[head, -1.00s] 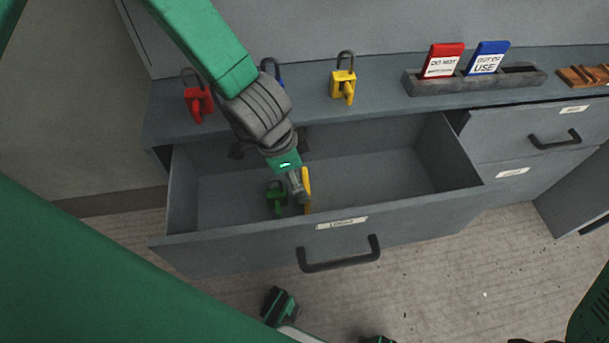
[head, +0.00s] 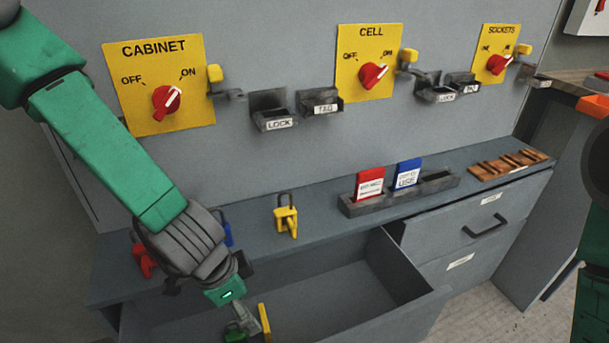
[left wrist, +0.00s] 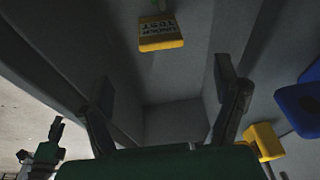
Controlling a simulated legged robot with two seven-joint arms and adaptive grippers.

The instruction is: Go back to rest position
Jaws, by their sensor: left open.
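My left gripper (head: 243,315) points down into the open drawer (head: 400,318), beside a green padlock (head: 236,332) and a yellow tag (head: 264,322). In the left wrist view its two fingers (left wrist: 167,108) are apart with nothing between them. The yellow tag (left wrist: 161,40), lettered UNDER TEST, lies ahead of them in the drawer, apart from the fingers. In the head view the wrist partly hides the drawer. Part of my right arm (head: 592,200) shows at the right edge; its gripper is out of view.
Red (head: 143,260), blue (head: 227,236) and yellow (head: 286,216) padlocks stand on the counter by the left arm. A tag holder (head: 400,194) with red and blue tags stands right of them. Yellow switch panels (head: 158,85) and small brackets (head: 272,112) line the wall behind.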

